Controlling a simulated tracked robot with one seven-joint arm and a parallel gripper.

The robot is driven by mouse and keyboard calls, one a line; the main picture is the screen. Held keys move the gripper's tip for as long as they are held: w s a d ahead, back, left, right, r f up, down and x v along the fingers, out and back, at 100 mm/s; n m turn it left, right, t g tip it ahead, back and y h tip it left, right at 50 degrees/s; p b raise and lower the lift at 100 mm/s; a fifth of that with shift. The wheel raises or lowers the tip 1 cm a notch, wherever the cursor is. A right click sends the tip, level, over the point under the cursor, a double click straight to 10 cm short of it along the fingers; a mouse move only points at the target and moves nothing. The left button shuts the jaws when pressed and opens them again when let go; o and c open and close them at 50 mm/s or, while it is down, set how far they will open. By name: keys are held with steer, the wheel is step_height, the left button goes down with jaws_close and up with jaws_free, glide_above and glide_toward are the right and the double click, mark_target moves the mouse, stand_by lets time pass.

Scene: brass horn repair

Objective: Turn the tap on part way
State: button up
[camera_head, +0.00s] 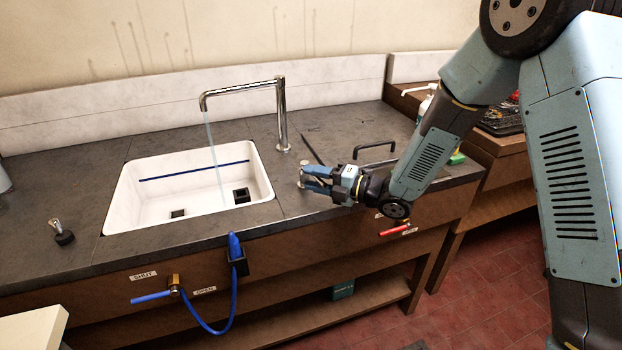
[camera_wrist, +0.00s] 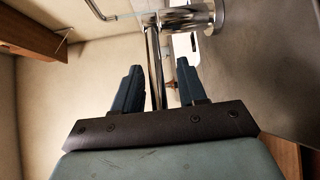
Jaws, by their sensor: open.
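The chrome tap spout (camera_head: 282,115) rises behind the white sink (camera_head: 122,207) and bends left over it. A thin stream of water (camera_head: 214,160) falls from its end into the sink. A short chrome control (camera_head: 304,164) stands on the counter right of the sink, and a large chrome part (camera_wrist: 185,18) shows beyond my fingers in the wrist view. My gripper (camera_head: 309,179) is open, its fingertips close to the chrome control. In the wrist view my gripper (camera_wrist: 157,68) has a clear gap between its fingers. I cannot tell whether they touch the control.
A black bar handle (camera_head: 374,149) stands on the counter behind my gripper. A blue-handled valve (camera_head: 153,297) between SHUT and OPEN labels and a red-handled valve (camera_head: 398,231) are on the front. A small stopper (camera_head: 63,235) sits left of the sink. A blue hose (camera_head: 235,290) hangs in front.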

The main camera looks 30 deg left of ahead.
steer(key=d, duration=1.3)
steer(key=shift+w+r, duration=0.15)
steer(key=shift+w, duration=0.05)
